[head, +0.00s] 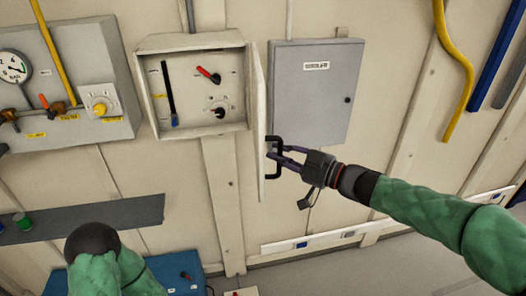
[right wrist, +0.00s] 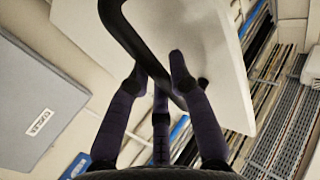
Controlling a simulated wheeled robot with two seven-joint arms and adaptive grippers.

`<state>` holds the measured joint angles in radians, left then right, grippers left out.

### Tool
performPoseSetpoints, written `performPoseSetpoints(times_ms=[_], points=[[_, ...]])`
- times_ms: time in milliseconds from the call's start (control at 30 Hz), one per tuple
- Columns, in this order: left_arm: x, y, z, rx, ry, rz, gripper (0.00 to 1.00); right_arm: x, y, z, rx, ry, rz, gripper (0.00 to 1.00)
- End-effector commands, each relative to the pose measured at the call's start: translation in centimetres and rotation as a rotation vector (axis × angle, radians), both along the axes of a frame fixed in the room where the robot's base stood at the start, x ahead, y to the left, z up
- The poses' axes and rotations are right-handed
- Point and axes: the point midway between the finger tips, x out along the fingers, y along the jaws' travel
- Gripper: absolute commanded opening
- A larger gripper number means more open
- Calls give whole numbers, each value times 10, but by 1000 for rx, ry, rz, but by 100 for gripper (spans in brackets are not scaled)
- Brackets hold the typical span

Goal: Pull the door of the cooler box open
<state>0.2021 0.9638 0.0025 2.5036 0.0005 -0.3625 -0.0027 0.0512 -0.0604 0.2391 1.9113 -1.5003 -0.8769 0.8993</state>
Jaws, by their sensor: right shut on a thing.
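The cooler box (head: 192,133) is a pale, wall-mounted box in the upper middle of the head view. Its door (head: 260,125) is hinged on the right and stands swung out, seen nearly edge-on. Inside show a red-handled switch (head: 209,75), a black knob (head: 218,112) and a dark upright bar. My right gripper (head: 272,152) is shut on the door's black handle (head: 275,140). In the right wrist view the fingers close around the black handle bar (right wrist: 135,40), in front of the pale door panel (right wrist: 210,50). My left gripper is not in view.
A closed grey cabinet (head: 316,92) hangs right of the door. A panel with a gauge and valves (head: 60,90) is at the left. A grey shelf (head: 95,220) lies below it, near my left arm. A yellow pipe (head: 455,70) runs at the right.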

Motion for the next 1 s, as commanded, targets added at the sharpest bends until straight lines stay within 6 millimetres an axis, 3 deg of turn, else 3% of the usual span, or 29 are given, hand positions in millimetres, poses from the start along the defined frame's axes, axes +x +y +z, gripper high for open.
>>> performPoseSetpoints(times_ms=[300,833,867,900,933,1000], points=[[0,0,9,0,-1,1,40,6,-28,1,2,-1,81,0],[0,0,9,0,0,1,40,7,-32,2,3,-4,95,0],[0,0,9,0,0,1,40,7,-32,2,3,-4,95,29],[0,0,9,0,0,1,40,7,-32,2,3,-4,95,40],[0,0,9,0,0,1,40,7,-32,2,3,-4,95,46],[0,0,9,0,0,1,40,6,-32,2,2,-3,96,46]])
